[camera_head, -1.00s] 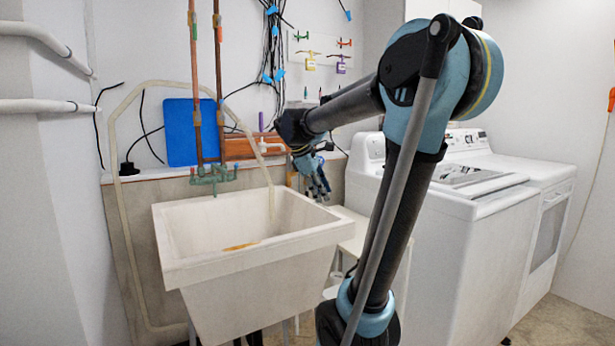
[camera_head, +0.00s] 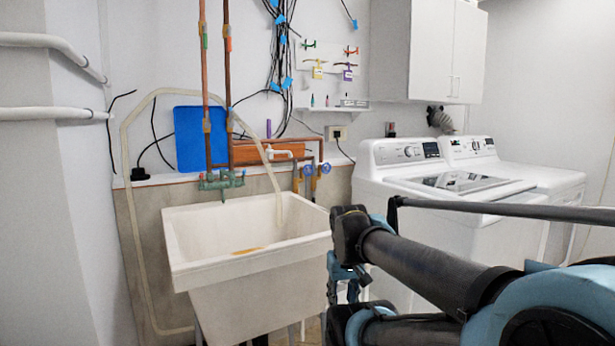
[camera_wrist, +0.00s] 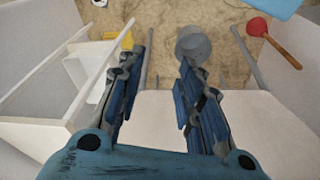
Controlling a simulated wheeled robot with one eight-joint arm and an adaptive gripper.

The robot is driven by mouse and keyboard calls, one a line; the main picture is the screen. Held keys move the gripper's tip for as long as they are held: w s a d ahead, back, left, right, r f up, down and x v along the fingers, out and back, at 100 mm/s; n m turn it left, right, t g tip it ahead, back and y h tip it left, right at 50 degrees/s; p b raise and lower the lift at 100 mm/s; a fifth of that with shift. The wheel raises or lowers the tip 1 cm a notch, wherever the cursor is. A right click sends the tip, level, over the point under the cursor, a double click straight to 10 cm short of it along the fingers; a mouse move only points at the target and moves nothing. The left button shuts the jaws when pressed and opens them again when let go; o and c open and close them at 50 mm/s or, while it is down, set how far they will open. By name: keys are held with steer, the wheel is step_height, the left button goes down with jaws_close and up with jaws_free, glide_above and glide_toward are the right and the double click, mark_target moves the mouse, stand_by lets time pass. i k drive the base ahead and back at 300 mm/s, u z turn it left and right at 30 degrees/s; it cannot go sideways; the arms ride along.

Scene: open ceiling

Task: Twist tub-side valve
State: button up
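Two blue-handled valves stand on the copper pipes by the wall, right of the tub. The left one (camera_head: 309,170) is nearer the tub (camera_head: 176,235); the right one (camera_head: 326,168) is on the washer side. Both are unobstructed in the head view. My gripper (camera_head: 348,288) hangs low in front of the tub's right side, below and apart from the valves, its fingers partly hidden by my arm. In the wrist view my gripper (camera_wrist: 163,55) points down at the floor with its blue fingers apart and nothing between them. The valves are not visible in that view.
The washer (camera_head: 420,245) stands to the right, close behind my arm. In the wrist view a red plunger (camera_wrist: 258,27) and a grey cylinder (camera_wrist: 193,45) are below.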

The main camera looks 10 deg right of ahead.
mark_target(309, 170)
steer(key=k, duration=0.55)
steer(key=z, duration=0.5)
steer(key=i, duration=1)
steer(key=z, duration=0.4)
